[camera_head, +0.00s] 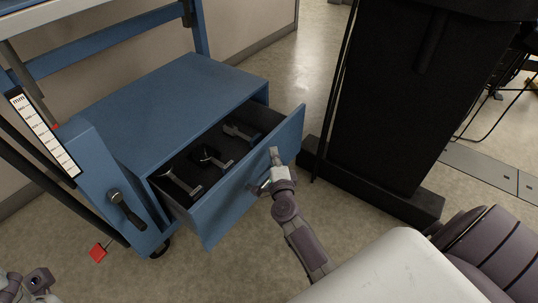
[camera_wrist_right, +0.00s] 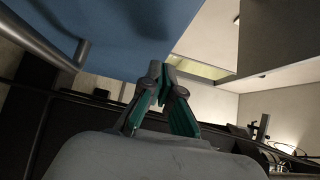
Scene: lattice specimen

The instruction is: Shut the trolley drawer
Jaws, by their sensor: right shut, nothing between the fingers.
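The blue trolley (camera_head: 165,95) stands at the left in the head view. Its drawer (camera_head: 250,165) is pulled out, with the inside exposed. The drawer's blue front panel also fills the upper left of the right wrist view (camera_wrist_right: 120,25), with a grey bar handle (camera_wrist_right: 82,52) on it. My right gripper (camera_head: 270,175) is at the outer face of the front panel, near its middle. Its fingertips (camera_wrist_right: 160,68) are closed together and empty, close to the panel; I cannot tell if they touch. My left gripper (camera_head: 32,283) shows partly at the lower left corner, away from the trolley.
Several metal tools (camera_head: 210,158) lie in the drawer. A black lever handle (camera_head: 127,210) and a ruler scale (camera_head: 42,130) are on the trolley's near side. A black cabinet-like block (camera_head: 385,95) stands right of the drawer. A red tag (camera_head: 99,252) is near the floor.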

